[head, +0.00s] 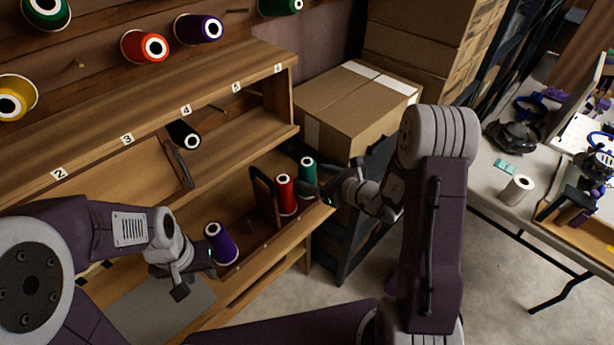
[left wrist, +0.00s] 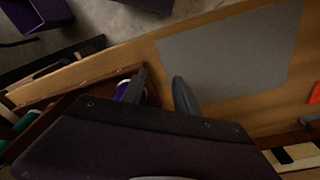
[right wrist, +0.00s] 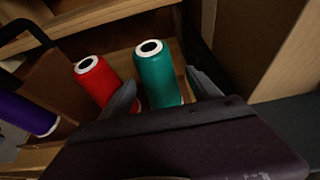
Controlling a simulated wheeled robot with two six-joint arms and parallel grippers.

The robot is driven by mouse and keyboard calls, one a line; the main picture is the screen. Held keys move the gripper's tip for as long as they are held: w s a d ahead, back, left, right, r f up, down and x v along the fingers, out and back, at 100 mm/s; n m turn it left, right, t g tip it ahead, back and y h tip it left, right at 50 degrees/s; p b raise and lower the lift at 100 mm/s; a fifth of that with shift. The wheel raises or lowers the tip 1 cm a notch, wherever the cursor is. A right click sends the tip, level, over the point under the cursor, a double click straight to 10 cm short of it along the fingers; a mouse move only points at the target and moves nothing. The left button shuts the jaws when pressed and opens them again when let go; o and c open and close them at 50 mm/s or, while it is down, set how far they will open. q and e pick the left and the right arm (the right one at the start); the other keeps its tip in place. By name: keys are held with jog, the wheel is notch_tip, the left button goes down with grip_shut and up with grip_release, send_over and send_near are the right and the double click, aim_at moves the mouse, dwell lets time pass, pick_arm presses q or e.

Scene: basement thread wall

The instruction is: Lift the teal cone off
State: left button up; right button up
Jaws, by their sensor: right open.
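The teal cone (head: 307,168) stands upright at the right end of the lower shelf, beside a red cone (head: 284,194). In the right wrist view the teal cone (right wrist: 158,76) stands between the two fingers of my right gripper (right wrist: 165,90), which is open. One finger lies between the teal cone and the red cone (right wrist: 97,82). In the head view my right gripper (head: 326,190) is just right of the teal cone. My left gripper (head: 196,268) is beside a purple cone (head: 221,243). In the left wrist view its fingers (left wrist: 157,92) are apart, with nothing between them.
The cones stand in a wooden carrier (head: 262,197) with a handle. A black cone (head: 184,134) is on the numbered shelf above. Cardboard boxes (head: 345,105) are close behind on the right. A grey mat (head: 150,305) lies at the front left.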

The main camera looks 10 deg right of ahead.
pick_arm(q)
jog(key=shift+w+a, duration=0.15)
jog(key=shift+w, duration=0.05)
pick_arm(e)
jog(key=shift+w+a+f, duration=0.2)
jog(key=shift+w+a, duration=0.15)
jog(key=shift+w, duration=0.1)
pick_arm(q)
jog(key=shift+r, duration=0.1)
pick_arm(e)
jog(key=x, duration=0.5)
jog(key=shift+a, duration=0.1)
jog(key=shift+s+r, duration=0.1)
jog(key=shift+c, duration=0.9)
grip_shut()
pick_arm(q)
jog(key=shift+r+p, duration=0.8)
jog(key=shift+p, duration=0.1)
pick_arm(e)
notch_tip(320, 180, up, 10)
